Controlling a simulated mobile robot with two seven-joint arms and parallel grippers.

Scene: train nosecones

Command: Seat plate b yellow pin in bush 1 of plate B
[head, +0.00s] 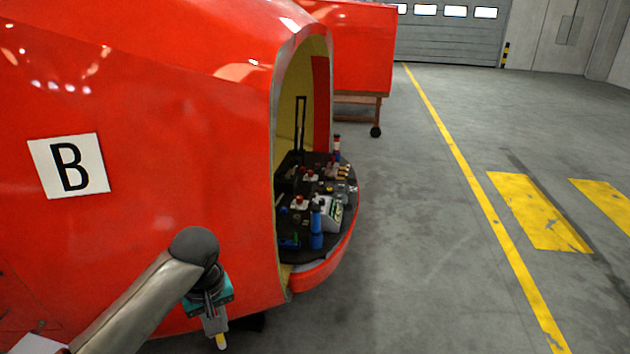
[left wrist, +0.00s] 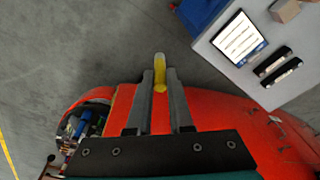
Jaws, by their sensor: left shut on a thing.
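My left gripper (head: 216,330) hangs low in front of the red nosecone, its fingers pointing down. It is shut on the yellow pin (head: 221,341), whose end sticks out below the fingertips. In the left wrist view the fingers (left wrist: 160,88) clasp the pin (left wrist: 159,62), which points away beyond the tips over bare floor. A white plate marked B (head: 69,166) is on the nosecone's side, up and left of the gripper and apart from it. I cannot make out a bush in either view. My right gripper is not in view.
The red nosecone (head: 150,110) fills the left side, with a cluttered dark console (head: 315,210) in its opening. In the left wrist view a pale table (left wrist: 222,62) with a tablet-like panel (left wrist: 239,38) and black items stands at upper right.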

